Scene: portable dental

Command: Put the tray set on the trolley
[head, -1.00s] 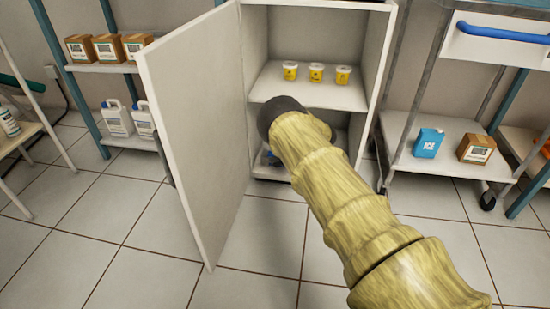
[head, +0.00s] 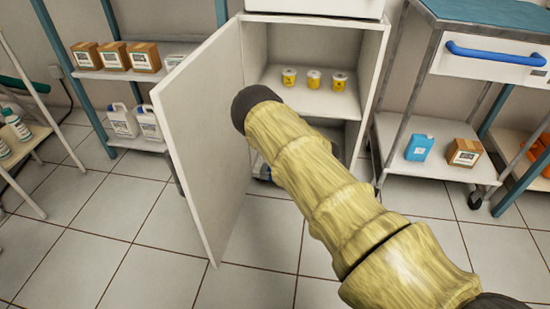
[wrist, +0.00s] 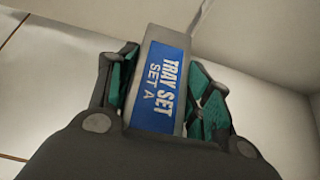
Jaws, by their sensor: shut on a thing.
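The tray set (wrist: 158,88) is a grey case with a blue label reading "TRAY SET SET A". It shows in the wrist view between the dark and green fingers of my gripper (wrist: 163,70), which is shut on it. In the head view my arm reaches to the open cabinet, and the arm hides the gripper and the tray set. The trolley (head: 490,12) stands right of the cabinet in the head view. It has a teal-grey top, a white drawer with a blue handle, and wheels. Only the front part of its top is in view.
The white cabinet (head: 305,100) has its door (head: 205,140) swung open at left; several yellow-labelled tubs stand on its shelf. A blue ice box (head: 419,148) and a cardboard box (head: 464,152) fill part of the trolley's lower shelf. The tiled floor in front is clear.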

